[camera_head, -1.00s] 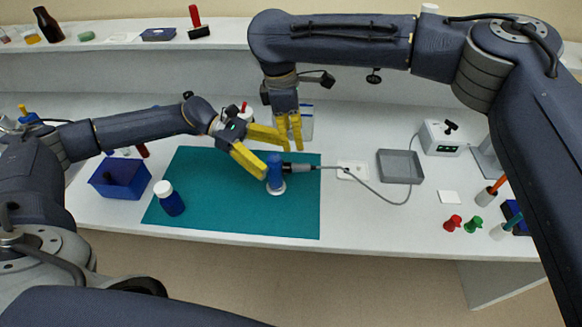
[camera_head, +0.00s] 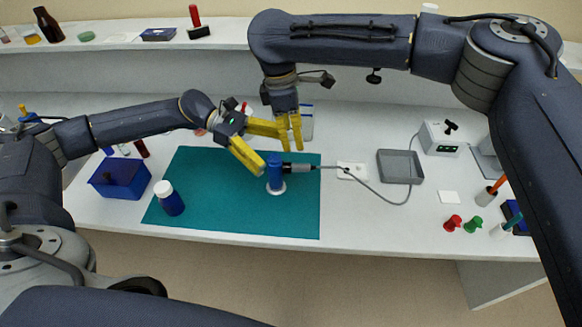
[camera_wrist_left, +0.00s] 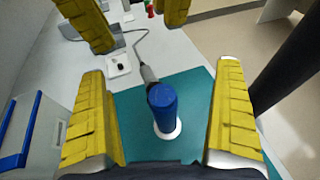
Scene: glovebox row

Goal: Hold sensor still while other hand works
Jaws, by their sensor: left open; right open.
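The sensor (camera_head: 275,175) is a blue upright cylinder on a round white base, standing on the teal mat (camera_head: 215,205). A grey-black connector (camera_head: 298,168) with a grey cable meets its right side. My left gripper (camera_head: 273,153) is open, its yellow fingers close to the sensor's upper part. In the left wrist view the sensor (camera_wrist_left: 162,105) stands between the two spread fingers, with gaps on both sides. My right gripper (camera_head: 291,146) is open just behind the sensor and the left fingers, pointing down. Its yellow fingers also show at the top of the left wrist view.
To the right are a grey tray (camera_head: 401,167), a white device (camera_head: 439,138) and red and green pegs. The mat's front is clear.

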